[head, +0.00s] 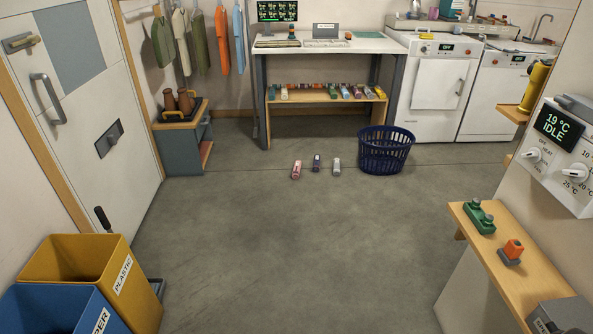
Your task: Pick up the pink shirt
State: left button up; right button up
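A small pink rolled item (296,170), which looks like the folded pink shirt, lies on the grey floor in front of the table. To its right lie a dark purple roll (316,162) and a pale grey roll (336,167), apart from it. Several more coloured rolls lie on the wooden shelf (318,98) under the table, one of them pinkish (357,92). They are too small to make out in detail. Neither of my grippers shows in the head view.
A dark blue basket (386,160) stands on the floor right of the rolls. A yellow bin (70,262) and a blue bin (45,309) stand at front left. A wooden ledge (499,256) juts out at right. The middle floor is clear.

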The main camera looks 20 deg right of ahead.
aim_at(298, 165)
jog(key=i+z, duration=0.2)
jog(key=i, duration=2.45)
